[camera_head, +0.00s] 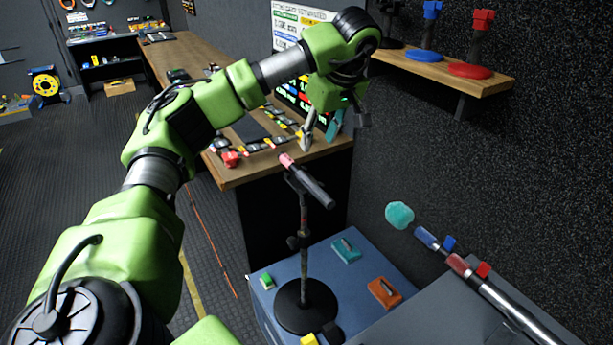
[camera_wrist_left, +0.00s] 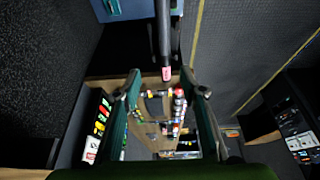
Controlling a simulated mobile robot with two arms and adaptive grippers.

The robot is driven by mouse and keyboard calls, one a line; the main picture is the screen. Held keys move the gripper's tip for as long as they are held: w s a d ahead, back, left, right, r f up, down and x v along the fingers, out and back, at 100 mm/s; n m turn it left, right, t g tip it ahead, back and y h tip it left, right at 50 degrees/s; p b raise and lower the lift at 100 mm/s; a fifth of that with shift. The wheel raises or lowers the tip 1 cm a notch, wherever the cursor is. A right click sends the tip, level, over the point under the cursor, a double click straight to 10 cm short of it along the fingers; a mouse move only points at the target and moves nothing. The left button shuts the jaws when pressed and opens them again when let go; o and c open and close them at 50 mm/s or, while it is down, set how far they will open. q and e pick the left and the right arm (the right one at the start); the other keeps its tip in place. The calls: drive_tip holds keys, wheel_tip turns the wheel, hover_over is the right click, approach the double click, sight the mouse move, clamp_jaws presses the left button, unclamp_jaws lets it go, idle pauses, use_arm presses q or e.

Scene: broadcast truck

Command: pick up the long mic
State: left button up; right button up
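A long dark mic with a pink end (camera_head: 310,184) sits tilted on top of a black stand (camera_head: 304,225) with a round base. The mic also shows in the left wrist view (camera_wrist_left: 164,40), its pink end between the fingertips in the picture. My left gripper (camera_head: 320,135) is open and empty, fingers pointing down, above and behind the mic in the head view. It also shows open in the left wrist view (camera_wrist_left: 161,76). No contact with the mic is visible. My right gripper is not in view.
The stand is on a blue case (camera_head: 345,275) with small coloured items. A wooden desk (camera_head: 270,170) with several small items is behind. A rod with a teal head (camera_head: 399,214) lies at right. A shelf (camera_head: 450,75) holds red, blue and black stands.

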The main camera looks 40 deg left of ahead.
use_arm(q)
drive_tip(key=p, duration=0.1)
hover_over(305, 175)
drive_tip(key=d, duration=0.2)
drive_tip(key=f, duration=0.7)
drive_tip(key=shift+w+a+f, duration=0.1)
drive_tip(key=shift+a+f, duration=0.1)
drive_tip(key=f, duration=0.1)
drive_tip(key=f+p, duration=0.1)
drive_tip(key=f, duration=0.1)
drive_tip(key=a+f+p, duration=0.1)
drive_tip(key=shift+s+f, duration=0.25)
drive_tip(key=shift+s, duration=0.05)
drive_tip(key=shift+w+a+f, duration=0.1)
drive_tip(key=shift+f, duration=0.35)
clamp_jaws()
